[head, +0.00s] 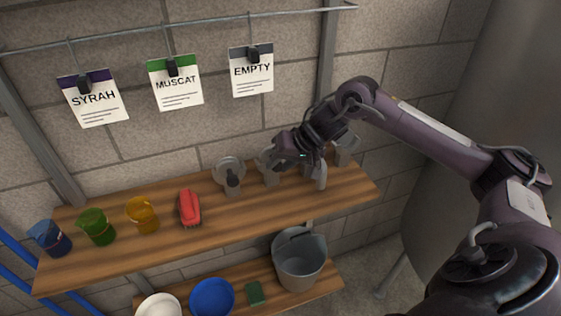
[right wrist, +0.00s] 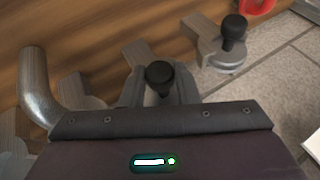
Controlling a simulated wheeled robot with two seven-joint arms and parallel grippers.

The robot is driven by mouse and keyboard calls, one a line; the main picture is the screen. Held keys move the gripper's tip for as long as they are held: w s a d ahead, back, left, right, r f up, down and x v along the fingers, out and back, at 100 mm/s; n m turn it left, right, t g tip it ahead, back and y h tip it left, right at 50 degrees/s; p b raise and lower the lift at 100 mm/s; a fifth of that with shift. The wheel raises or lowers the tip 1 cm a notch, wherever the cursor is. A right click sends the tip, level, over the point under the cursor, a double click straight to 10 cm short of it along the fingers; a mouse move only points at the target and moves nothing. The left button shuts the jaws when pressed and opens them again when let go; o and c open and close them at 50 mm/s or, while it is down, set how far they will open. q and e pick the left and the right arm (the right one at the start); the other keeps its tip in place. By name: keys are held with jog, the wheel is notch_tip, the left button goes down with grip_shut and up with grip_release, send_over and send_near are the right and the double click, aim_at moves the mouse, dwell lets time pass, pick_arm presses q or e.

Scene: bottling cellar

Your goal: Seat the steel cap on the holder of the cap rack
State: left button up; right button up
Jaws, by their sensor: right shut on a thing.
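My right gripper (head: 283,160) is over the back of the upper shelf, among the grey metal pieces of the rack. In the right wrist view a black knob (right wrist: 158,76) shows between its grey jaws, and the gripper is shut on this knobbed piece, seemingly the steel cap. The dark gripper body hides what is below the knob, so I cannot tell whether it touches a holder. A grey angular holder (right wrist: 137,52) stands just beyond it, also seen in the head view (head: 269,178). My left gripper is out of view.
A round steel piece with a black knob (head: 229,172) stands left of the gripper. A bent steel tube (right wrist: 37,85) is close on the other side. A red object (head: 190,208) and coloured jugs stand farther left. The shelf front (head: 290,210) is clear.

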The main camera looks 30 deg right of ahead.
jog(key=shift+f, duration=0.45)
dwell(0.7)
jog(key=o, duration=1.1)
jog(key=shift+b+v, duration=0.8)
jog(key=shift+v, duration=3.05)
jog(key=shift+d, duration=0.1)
